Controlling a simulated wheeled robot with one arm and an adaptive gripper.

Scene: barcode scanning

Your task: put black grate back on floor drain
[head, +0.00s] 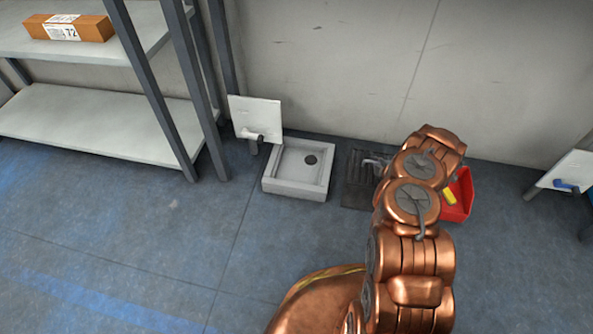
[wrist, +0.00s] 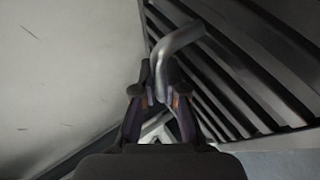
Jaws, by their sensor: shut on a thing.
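The black grate (head: 359,193) has dark parallel slats and a bent silver handle. In the head view it is right of the floor drain, partly hidden by my arm; I cannot tell whether it touches the floor. The floor drain (head: 274,186) is a pale grey square basin with a dark hole, and its top is uncovered. In the wrist view my gripper (wrist: 161,94) is shut on the silver handle (wrist: 180,41), with the grate's slats (wrist: 238,75) behind and to the right.
A white panel with a tap (head: 256,112) stands behind the drain. A red bin (head: 459,197) with a yellow item is right of my arm. A shelf rack (head: 95,122) holds a brown box (head: 68,28) on the left. Floor in front of the drain is clear.

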